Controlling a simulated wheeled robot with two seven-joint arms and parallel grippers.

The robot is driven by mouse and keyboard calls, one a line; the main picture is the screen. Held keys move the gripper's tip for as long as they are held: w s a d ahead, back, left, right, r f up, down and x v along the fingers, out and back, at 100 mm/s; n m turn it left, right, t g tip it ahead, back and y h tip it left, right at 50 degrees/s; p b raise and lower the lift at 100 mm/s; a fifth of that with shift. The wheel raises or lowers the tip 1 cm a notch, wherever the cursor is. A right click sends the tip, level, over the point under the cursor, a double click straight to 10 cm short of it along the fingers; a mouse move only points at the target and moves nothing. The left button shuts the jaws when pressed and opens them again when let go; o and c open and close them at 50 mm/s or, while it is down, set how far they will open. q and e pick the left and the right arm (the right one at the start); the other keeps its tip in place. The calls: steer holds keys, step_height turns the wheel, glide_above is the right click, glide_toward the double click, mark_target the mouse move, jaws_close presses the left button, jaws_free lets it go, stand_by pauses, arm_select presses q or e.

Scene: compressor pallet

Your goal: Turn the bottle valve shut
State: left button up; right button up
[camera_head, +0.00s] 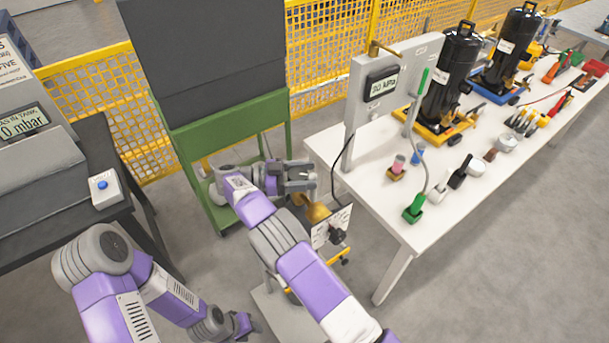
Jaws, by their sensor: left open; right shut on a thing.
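The bottle (318,212) shows as a small orange-brown shape low beside the near left end of the white table. My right gripper (305,178) is just above it, shut on the bottle valve. The valve is mostly hidden by the fingers, so its turn position cannot be seen. My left gripper (243,325) is low at the bottom of the head view, open and apart from the bottle. Its fingers are small and hard to make out.
A white plate with a black knob (336,235) stands beside the bottle. The white table (400,225) holds a gauge box (378,85), black compressors (450,75) and several tools. A green stand (225,135) is behind my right arm. A dark bench (95,215) is left.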

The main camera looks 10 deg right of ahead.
stand_by(0.4)
steer(key=o, duration=1)
steer(key=shift+c, duration=0.2)
